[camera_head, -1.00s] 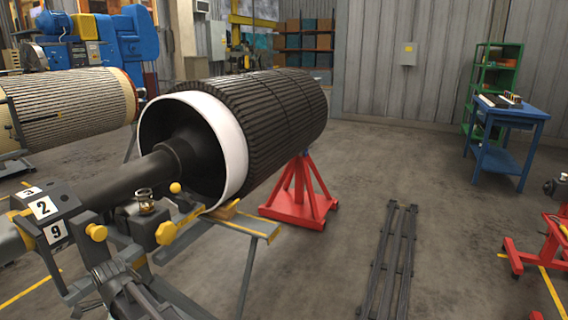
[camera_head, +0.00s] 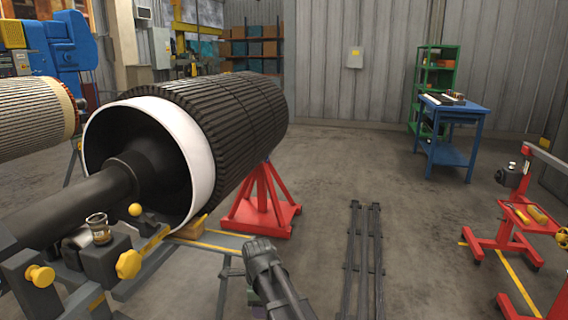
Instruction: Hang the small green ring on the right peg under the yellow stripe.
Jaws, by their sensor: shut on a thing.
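I cannot make out the small green ring in the camera_head view. No peg under a yellow stripe can be told apart. A dark grey jointed part of my arm (camera_head: 265,268) rises from the bottom edge, right of the stand at the rotor's shaft. My gripper's jaws do not show, so whatever they hold is hidden from this view.
A dark ribbed rotor (camera_head: 225,115) with a white end ring lies on a red stand (camera_head: 262,212). Yellow knobs (camera_head: 40,276) are near its shaft. Dark rails (camera_head: 362,255) lie on the floor. A blue table (camera_head: 450,115) and red stands (camera_head: 505,240) are at right. The middle floor is open.

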